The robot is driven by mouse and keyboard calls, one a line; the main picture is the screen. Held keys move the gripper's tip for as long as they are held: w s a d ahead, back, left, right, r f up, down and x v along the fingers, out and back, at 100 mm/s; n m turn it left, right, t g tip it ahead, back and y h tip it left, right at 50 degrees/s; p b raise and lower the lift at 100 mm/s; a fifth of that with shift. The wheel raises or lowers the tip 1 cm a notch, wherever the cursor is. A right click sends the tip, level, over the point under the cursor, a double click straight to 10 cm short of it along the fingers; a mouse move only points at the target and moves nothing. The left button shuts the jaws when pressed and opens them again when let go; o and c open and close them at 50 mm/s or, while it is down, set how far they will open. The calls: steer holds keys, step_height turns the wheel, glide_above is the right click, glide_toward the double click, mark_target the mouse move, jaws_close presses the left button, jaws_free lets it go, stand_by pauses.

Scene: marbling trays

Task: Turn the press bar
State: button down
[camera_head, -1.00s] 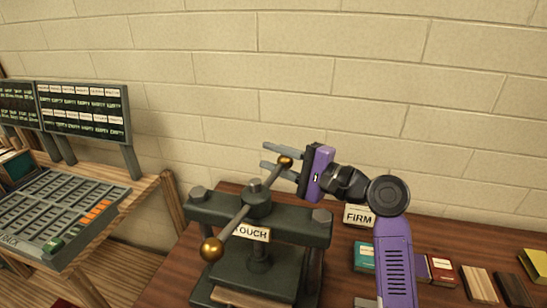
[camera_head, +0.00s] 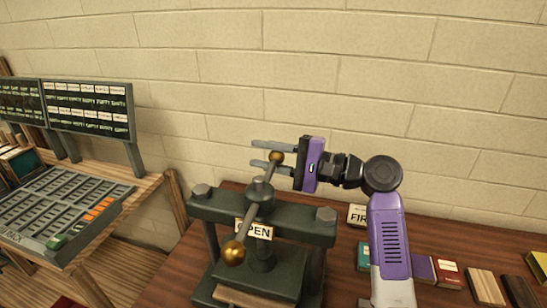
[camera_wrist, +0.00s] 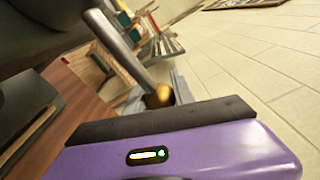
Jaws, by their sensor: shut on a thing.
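The press (camera_head: 216,206) is a dark green frame on the wooden table. Its press bar (camera_head: 266,190) is a grey rod across the central screw, with a brass ball (camera_head: 234,253) at the near end and another brass ball (camera_head: 277,157) at the far end. The sign on the press (camera_head: 262,232) reads OPEN. My gripper (camera_head: 263,155) comes from the right, its two grey fingers around the bar's far end, shut on it. In the wrist view the bar (camera_wrist: 115,40) ends in a brass ball (camera_wrist: 158,96) beside the fingers.
A FIRM sign (camera_head: 357,215), partly hidden, stands behind my arm. Several small coloured boxes and wooden blocks (camera_head: 487,288) lie to the right. A slotted tray rack (camera_head: 60,208) and label boards (camera_head: 88,107) stand left. A block wall (camera_head: 300,60) is close behind.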

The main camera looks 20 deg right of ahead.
steer(key=shift+w+a+f+g+y, duration=0.1)
steer(key=shift+a+g+y, duration=0.2)
steer(key=shift+g, duration=0.1)
steer(key=c, duration=1.1)
jaws_free()
steer(key=shift+o, duration=0.2)
steer(key=b+v, duration=0.1)
steer(key=v, duration=0.6)
steer(key=shift+s+d, duration=0.25)
steer(key=shift+d, duration=0.1)
